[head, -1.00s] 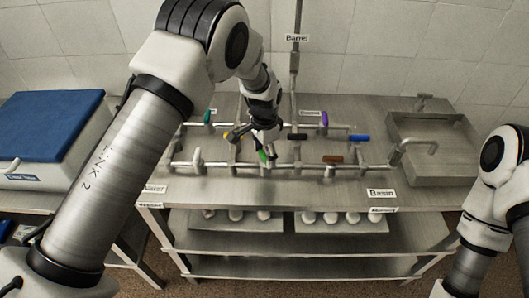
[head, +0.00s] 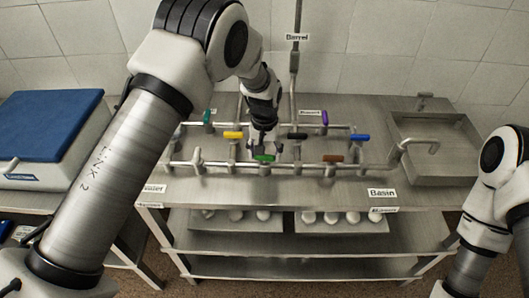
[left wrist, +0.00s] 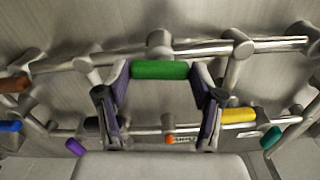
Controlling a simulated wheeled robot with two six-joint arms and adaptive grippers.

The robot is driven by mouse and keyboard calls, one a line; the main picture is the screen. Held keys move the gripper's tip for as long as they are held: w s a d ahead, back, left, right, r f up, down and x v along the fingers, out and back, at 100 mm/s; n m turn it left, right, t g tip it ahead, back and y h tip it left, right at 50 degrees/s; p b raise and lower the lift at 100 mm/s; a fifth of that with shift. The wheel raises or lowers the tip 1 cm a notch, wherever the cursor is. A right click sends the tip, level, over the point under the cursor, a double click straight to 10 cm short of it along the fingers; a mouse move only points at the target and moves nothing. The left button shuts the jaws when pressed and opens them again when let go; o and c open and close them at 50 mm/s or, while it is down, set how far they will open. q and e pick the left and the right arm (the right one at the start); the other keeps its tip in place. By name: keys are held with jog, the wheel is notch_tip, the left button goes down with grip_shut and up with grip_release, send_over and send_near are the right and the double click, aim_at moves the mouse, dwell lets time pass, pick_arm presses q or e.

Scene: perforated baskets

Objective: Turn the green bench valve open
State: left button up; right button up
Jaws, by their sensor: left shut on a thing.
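The green bench valve handle (head: 264,158) sits on the front pipe in the head view, near the middle of the bench. It lies roughly parallel to that pipe. My left gripper (head: 264,150) reaches down to it from above. In the left wrist view the green handle (left wrist: 160,70) spans between the two fingers of my left gripper (left wrist: 161,76), which is shut on its ends. My right gripper is out of view; only part of my right arm shows at the right edge.
Close by are yellow (head: 233,135), black (head: 297,136), brown (head: 333,158), blue (head: 360,137), teal (head: 207,117) and purple (head: 325,118) handles. A metal basin (head: 395,137) stands right. A blue-topped box (head: 45,125) stands left.

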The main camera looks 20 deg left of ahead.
pick_arm(q)
jog(key=shift+s+f+n, duration=0.15)
jog(key=shift+n, duration=0.65)
jog(key=o, duration=1.1)
jog(key=shift+o, duration=0.2)
notch_tip(320, 180, up, 12)
jog(key=shift+w, duration=0.2)
